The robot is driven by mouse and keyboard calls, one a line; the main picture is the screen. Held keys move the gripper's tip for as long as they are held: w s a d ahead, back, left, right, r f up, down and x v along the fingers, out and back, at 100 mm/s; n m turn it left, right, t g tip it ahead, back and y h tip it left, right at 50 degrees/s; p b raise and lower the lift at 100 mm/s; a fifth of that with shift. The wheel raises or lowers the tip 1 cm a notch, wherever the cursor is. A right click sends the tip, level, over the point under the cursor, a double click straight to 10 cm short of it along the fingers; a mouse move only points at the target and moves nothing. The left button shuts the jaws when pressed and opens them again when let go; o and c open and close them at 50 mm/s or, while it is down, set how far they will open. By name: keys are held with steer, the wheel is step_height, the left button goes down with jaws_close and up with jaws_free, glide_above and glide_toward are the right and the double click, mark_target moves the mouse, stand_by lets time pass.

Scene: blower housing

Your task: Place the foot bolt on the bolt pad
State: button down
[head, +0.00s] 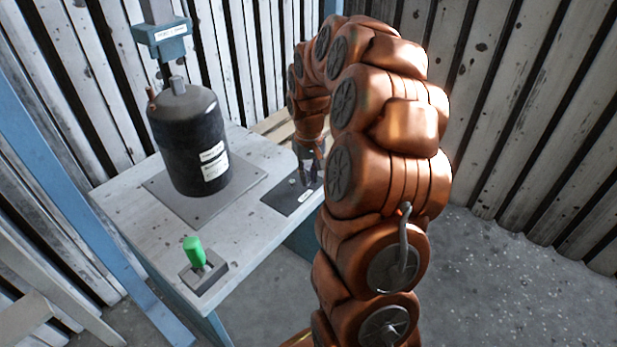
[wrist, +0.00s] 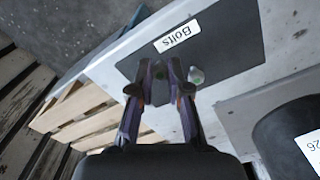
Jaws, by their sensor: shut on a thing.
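The bolt pad is a dark flat rectangle (head: 286,201) on the right end of the table, with a white label. In the wrist view the pad (wrist: 232,42) carries the label "Bolts". My gripper (head: 308,178) is low over the pad's far right part. In the wrist view its fingertips (wrist: 164,66) are close together over the pad, near the label. It is shut on the foot bolt, which is mostly hidden between the fingers. A small pale round piece (wrist: 196,75) is on the pad beside the fingers; it also shows in the head view (head: 292,182).
A black cylindrical housing (head: 188,135) stands on a grey plate left of the pad. A green-handled lever (head: 194,251) is at the table's front. A blue box (head: 162,36) is above the housing. Wooden slats (wrist: 85,112) lie beyond the table edge.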

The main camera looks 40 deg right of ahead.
steer(key=shift+f, duration=0.15)
steer(key=c, duration=1.4)
jaws_free()
step_height(320, 180, up, 12)
steer(key=p, duration=0.3)
steer(key=s+a+r+n, duration=0.15)
steer(key=s+a, duration=0.35)
steer(key=a, duration=0.5)
steer(key=s+a+f+g, duration=0.1)
steer(key=s+a, duration=0.4)
steer(key=s, duration=0.3)
steer(key=s+a+f+n+g, duration=0.1)
steer(key=s+a+f, duration=0.1)
steer(key=s+a, duration=0.3)
steer(key=s+a+f+n+g, duration=0.1)
steer(key=s+a, duration=0.3)
steer(key=s, duration=0.7)
steer(key=shift+s+a+f+g, duration=0.2)
steer(key=shift+s+a+g, duration=0.05)
steer(key=shift+a+g, duration=0.15)
